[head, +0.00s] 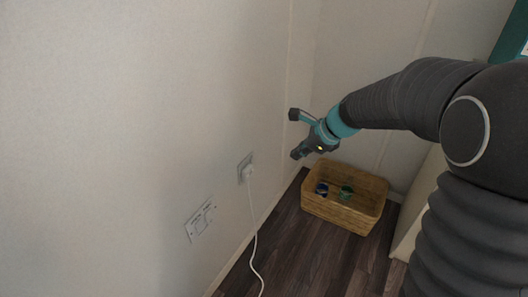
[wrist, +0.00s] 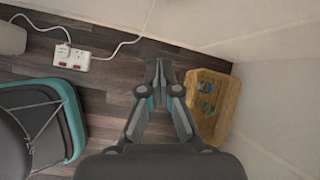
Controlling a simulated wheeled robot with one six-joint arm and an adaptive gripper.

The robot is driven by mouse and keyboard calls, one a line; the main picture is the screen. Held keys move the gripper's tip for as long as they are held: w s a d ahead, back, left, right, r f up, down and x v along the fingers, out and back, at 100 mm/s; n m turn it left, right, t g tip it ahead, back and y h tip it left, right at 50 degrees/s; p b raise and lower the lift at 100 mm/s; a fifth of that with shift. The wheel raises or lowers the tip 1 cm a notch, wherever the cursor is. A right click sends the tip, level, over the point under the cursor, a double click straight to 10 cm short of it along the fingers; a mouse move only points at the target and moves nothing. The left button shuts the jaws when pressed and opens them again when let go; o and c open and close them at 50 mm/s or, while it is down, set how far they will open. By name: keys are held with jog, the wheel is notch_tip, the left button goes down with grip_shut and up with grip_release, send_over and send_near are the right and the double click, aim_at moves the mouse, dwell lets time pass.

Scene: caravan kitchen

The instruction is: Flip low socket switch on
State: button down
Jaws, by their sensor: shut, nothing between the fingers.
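Two white wall plates show in the head view. The farther one, a socket plate (head: 241,163), has a white plug (head: 249,172) in it and a white cable hanging down. The nearer, wider plate (head: 201,220) has several small marks along its upper edge. Which is the low socket, and how its switches are set, I cannot tell. My gripper (head: 297,154) is right of both plates, apart from the wall and pointing toward it. In the wrist view my gripper (wrist: 158,84) is shut and empty.
A woven basket (head: 324,209) holding small dark and green items stands on the dark wood floor near the corner. In the wrist view a white socket block (wrist: 72,58) with red marks, a plug and a cable lies on the floor at upper left. The wall between plates and gripper is bare.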

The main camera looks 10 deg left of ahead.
aim_at(252, 160)
jog(key=w+a+f+m, duration=0.3)
jog(key=w+f, duration=0.1)
jog(key=shift+w+a+f+m+y, duration=0.2)
jog(key=shift+m+y, duration=0.1)
jog(key=shift+y, duration=0.1)
jog(key=a+r+x, duration=0.1)
jog(key=a+x, duration=0.1)
jog(key=x, duration=1)
jog(key=shift+w+a, duration=0.25)
jog(key=shift+w, duration=0.05)
